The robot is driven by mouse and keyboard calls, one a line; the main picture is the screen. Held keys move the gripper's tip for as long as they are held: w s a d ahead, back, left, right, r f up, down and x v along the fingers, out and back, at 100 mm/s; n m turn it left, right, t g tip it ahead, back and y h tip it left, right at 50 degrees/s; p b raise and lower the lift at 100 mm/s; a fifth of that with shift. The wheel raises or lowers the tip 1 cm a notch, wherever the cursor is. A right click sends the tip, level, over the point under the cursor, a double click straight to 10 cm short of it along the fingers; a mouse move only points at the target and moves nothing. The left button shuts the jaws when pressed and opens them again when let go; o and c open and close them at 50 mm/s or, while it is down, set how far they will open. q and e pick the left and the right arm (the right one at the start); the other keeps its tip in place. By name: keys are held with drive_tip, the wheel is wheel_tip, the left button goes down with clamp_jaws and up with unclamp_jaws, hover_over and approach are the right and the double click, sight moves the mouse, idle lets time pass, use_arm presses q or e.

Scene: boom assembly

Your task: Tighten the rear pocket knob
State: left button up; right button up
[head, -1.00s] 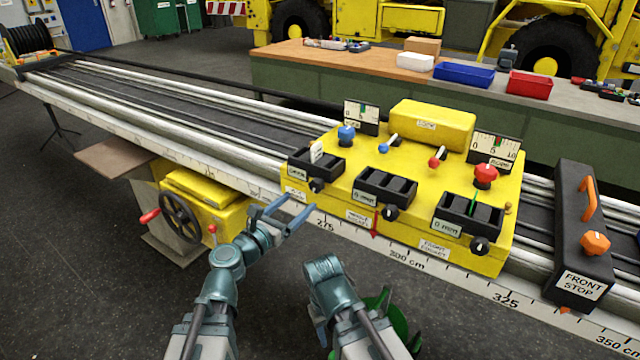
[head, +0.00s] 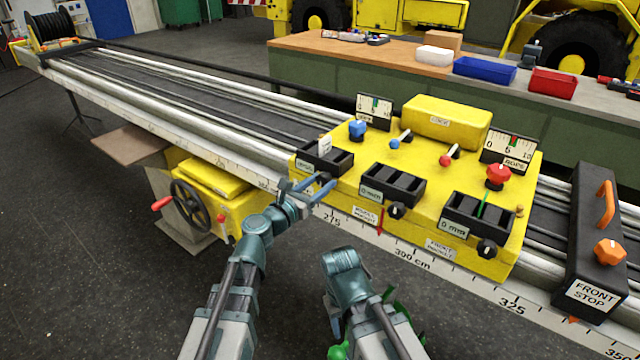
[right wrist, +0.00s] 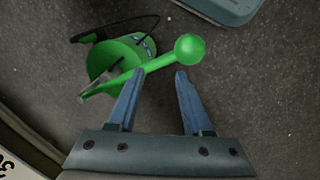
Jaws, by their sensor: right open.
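The rear pocket (head: 339,160) is the leftmost of three black pockets on the yellow carriage. Its small dark knob (head: 325,177) is on the front face, mostly hidden by my left gripper (head: 326,182). The left fingertips reach to either side of the knob; I cannot tell whether they press on it. My right gripper (right wrist: 159,72) is open and empty, pointing down over the floor, away from the carriage. In the head view it is largely hidden behind its own wrist.
The middle pocket knob (head: 396,211) and front pocket knob (head: 487,249) are to the right. A black front stop (head: 590,245) stands on the rail. A green can with a ball-ended rod (right wrist: 189,48) is on the floor below my right gripper. A red-handled handwheel (head: 188,205) is at left.

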use_arm(q)
clamp_jaws()
